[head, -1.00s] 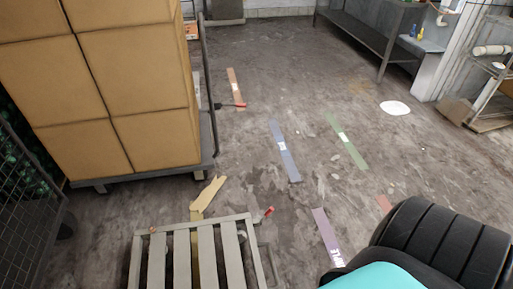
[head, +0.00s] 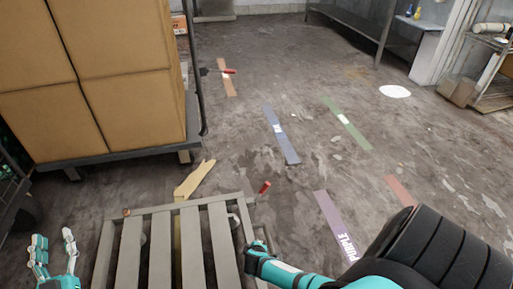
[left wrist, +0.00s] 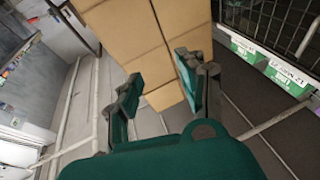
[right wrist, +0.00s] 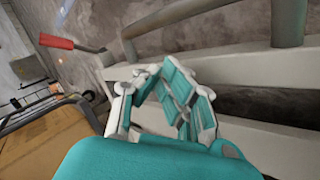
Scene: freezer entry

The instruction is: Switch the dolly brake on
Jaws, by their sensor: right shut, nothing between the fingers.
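A grey slatted dolly (head: 190,209) stands low at the bottom centre of the head view. A red-handled lever (head: 265,187) sticks up at its far right corner. The lever also shows at the upper left of the right wrist view (right wrist: 58,41). My right gripper (head: 257,249) is shut and empty beside the dolly's right edge, nearer to me than the lever and apart from it. In the right wrist view its fingers (right wrist: 172,98) are together in front of the pale dolly frame. My left gripper (head: 54,248) is open and empty, left of the dolly.
A cart (head: 120,157) stacked with brown boxes (head: 105,80) stands at the back left; another red handle (head: 229,71) is near it. Coloured floor strips, one a purple strip (head: 335,225), lie to the right. A steel bench (head: 345,25) is at the back.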

